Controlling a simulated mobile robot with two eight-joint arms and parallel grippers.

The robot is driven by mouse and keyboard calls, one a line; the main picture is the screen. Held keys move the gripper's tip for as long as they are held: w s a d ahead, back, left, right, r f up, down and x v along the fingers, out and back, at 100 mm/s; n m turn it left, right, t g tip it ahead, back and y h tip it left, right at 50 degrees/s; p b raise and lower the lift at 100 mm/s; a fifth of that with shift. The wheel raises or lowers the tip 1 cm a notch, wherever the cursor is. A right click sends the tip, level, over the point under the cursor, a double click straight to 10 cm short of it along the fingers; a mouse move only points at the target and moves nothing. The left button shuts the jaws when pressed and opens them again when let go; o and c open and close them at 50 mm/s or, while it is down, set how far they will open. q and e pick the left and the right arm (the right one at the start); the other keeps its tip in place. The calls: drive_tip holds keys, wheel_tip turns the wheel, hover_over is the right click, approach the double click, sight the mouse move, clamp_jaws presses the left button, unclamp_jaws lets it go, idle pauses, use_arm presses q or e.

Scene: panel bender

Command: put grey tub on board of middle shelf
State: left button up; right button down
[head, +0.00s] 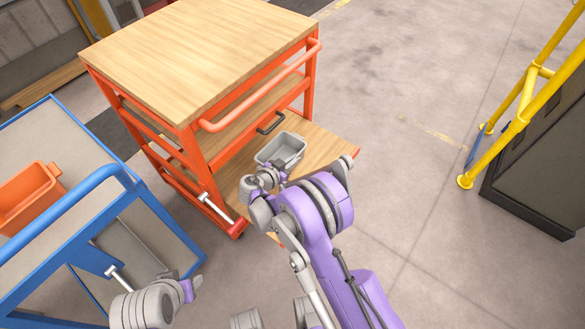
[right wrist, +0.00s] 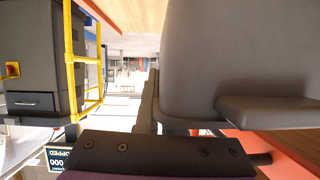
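The grey tub (head: 288,147) stands upright and looks empty on the pulled-out wooden board (head: 325,144) of the orange cart. My right gripper (head: 268,178) is at the tub's near left edge. In the right wrist view, one finger (right wrist: 149,105) lies close against the wall of the tub (right wrist: 225,50), near the middle of the palm; the other finger is hidden by the tub. The gripper looks shut on the tub's wall. My left gripper (head: 190,287) is low at the left, away from the tub; its fingers are too small to judge.
The orange cart (head: 205,50) has a wooden top and a shelf with a dark handle (head: 270,123) above the pulled-out board. A blue cart (head: 75,195) with an orange bin (head: 28,195) stands at the left. Yellow rails (head: 525,90) stand at the right; the floor between is clear.

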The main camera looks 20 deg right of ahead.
sight(293, 169)
drive_tip(key=shift+f+b, duration=0.5)
drive_tip(key=shift+f, duration=2.35)
drive_tip(key=shift+f, duration=0.2)
drive_tip(key=c, duration=1)
unclamp_jaws()
drive_tip(key=shift+c, duration=0.2)
drive_tip(key=shift+r, duration=0.1)
